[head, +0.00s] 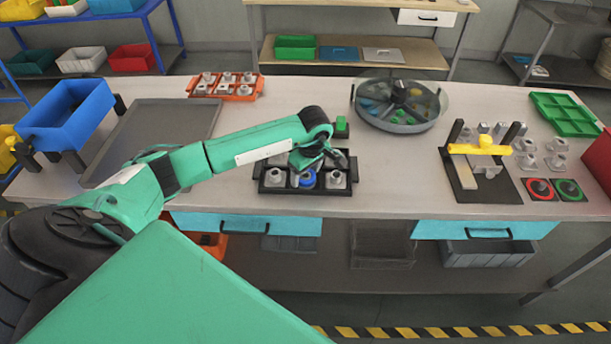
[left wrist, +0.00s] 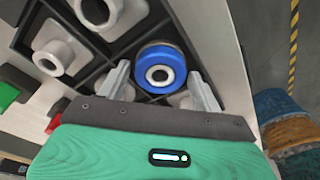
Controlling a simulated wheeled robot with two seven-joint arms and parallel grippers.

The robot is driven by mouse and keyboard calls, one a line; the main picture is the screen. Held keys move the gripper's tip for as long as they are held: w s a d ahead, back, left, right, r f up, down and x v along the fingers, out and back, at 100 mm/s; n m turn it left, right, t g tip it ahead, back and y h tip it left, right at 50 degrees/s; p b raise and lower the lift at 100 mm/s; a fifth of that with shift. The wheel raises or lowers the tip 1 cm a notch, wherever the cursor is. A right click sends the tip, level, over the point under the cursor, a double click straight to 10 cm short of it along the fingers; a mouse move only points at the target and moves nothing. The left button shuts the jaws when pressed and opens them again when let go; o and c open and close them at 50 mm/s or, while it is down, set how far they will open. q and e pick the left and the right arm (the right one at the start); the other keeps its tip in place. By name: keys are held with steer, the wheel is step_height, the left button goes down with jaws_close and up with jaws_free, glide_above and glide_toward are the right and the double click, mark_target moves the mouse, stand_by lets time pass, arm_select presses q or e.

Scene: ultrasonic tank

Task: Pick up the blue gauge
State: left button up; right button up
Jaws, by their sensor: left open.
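The blue gauge (head: 308,179) is a round blue piece with a pale ring and dark hole on top. It sits in a compartment of the black tray (head: 287,190), between grey pieces, near the table's front edge. It also shows in the left wrist view (left wrist: 160,68). My left gripper (head: 318,165) is over the tray at the blue gauge. In the left wrist view its two pale fingers (left wrist: 160,85) are spread, one on each side of the gauge's near edge, with nothing gripped. My right gripper is not in view.
Grey pieces (head: 273,177) and (head: 336,177) flank the gauge in the tray. A green block (head: 341,127) stands behind it. A round divided bowl (head: 398,128) and a black fixture with a yellow bar (head: 478,150) are to the right. Bare table lies between tray and fixture.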

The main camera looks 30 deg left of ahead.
arm_select(q)
steer(key=c, duration=0.9)
steer(key=shift+r, duration=0.1)
